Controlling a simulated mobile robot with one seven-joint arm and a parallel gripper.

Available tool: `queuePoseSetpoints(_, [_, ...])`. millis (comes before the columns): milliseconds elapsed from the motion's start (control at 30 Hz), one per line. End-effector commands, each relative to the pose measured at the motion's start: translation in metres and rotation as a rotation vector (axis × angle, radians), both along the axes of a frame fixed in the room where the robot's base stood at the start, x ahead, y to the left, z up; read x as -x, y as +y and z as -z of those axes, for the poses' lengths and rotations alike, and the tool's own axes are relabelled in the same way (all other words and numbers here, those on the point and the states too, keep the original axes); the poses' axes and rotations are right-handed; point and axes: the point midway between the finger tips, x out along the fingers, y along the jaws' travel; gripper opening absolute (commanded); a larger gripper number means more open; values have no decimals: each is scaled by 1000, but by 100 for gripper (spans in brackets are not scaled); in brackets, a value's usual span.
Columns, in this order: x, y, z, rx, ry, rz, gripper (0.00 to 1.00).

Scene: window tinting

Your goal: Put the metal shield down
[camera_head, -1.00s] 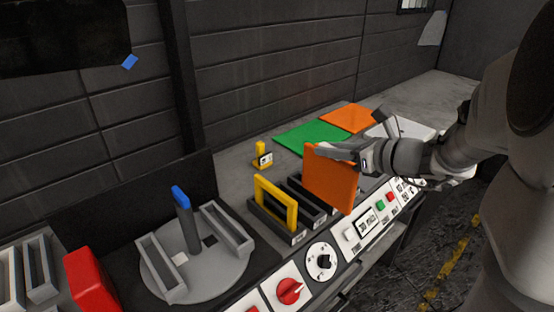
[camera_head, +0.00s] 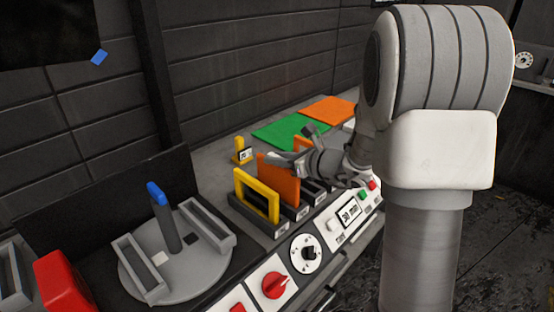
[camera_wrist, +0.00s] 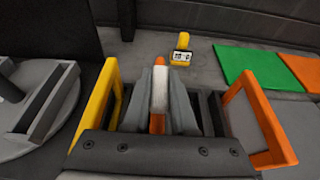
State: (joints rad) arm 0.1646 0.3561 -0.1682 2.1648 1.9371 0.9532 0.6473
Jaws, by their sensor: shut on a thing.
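The held panel, apparently the metal shield, is orange-faced (camera_head: 279,180) in the head view. In the wrist view it shows edge-on, with a white middle and orange ends (camera_wrist: 158,92). My gripper (camera_head: 284,160) is shut on its top edge; the two grey fingers flank it in the wrist view. The panel stands upright at the dark slotted rack (camera_head: 247,217), between a yellow frame (camera_wrist: 97,105) on its left and an orange frame (camera_wrist: 262,120) on its right. I cannot tell whether its hidden lower edge rests in a slot.
Left of the rack is a grey round turntable (camera_head: 172,270) with a blue-topped post. The control panel with a red knob (camera_head: 275,286) runs along the front. Green (camera_head: 290,131) and orange (camera_head: 328,109) mats and a small yellow stand (camera_head: 242,151) are behind.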

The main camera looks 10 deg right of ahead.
Motion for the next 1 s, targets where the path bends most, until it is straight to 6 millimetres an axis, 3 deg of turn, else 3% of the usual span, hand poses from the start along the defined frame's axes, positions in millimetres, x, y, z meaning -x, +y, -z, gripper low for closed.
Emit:
queuePoseSetpoints(267, [0, 0, 3, -1, -1, 0, 0])
queuePoseSetpoints(300, [0, 0, 2, 0, 0, 0, 30])
queuePoseSetpoints(433, [0, 0, 2, 0, 0, 0, 53])
queuePoseSetpoints(833, [1, 0, -3, 0, 0, 0, 55])
queuePoseSetpoints(1000, [23, -17, -13, 0, -1, 4, 55])
